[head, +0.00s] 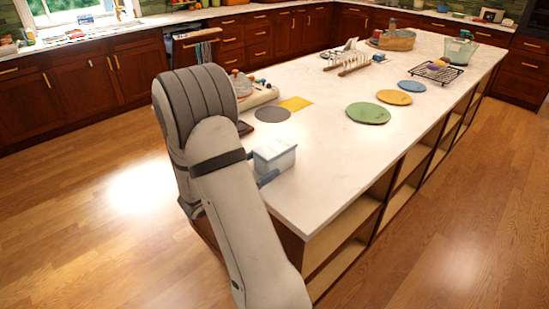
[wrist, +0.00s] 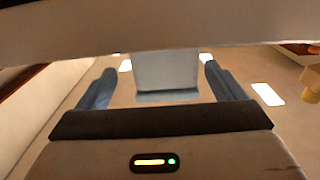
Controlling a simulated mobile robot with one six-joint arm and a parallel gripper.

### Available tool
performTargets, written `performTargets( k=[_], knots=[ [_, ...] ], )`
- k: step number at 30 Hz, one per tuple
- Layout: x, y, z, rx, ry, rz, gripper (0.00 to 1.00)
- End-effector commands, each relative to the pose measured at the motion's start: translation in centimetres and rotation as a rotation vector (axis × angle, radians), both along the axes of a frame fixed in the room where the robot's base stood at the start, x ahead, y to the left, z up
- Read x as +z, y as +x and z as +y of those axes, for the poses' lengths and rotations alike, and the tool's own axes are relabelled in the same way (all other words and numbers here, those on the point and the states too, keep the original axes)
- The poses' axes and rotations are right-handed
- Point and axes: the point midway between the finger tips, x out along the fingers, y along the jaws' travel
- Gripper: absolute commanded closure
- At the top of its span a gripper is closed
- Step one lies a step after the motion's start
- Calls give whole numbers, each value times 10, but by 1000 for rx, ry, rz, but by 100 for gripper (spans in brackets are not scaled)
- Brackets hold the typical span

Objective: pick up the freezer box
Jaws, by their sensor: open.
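The freezer box (head: 275,160) is a small pale box with a white top and a bluish-grey body. It stands near the near left edge of the white island counter in the head view. My gripper (head: 268,179) is low beside the box there, mostly hidden behind my arm; a blue-grey finger shows near the box's base. In the wrist view the box (wrist: 166,70) appears between the two blue-grey fingers of my open gripper (wrist: 158,75). Gaps show on both sides of the box, so the fingers look apart from it.
A green round mat (head: 368,113) lies farther right. A tray with items (head: 258,97) stands behind my arm. The counter right of the box is clear.

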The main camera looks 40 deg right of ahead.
Motion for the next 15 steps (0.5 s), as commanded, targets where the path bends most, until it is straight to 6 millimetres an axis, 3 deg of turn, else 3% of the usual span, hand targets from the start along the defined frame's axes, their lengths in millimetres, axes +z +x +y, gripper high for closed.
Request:
performTargets(
  k=[9, 15],
  knots=[
    [5, 9, -44, -1, 2, 0, 11],
    [4, 10, -49, 1, 2, -1, 11]
  ],
)
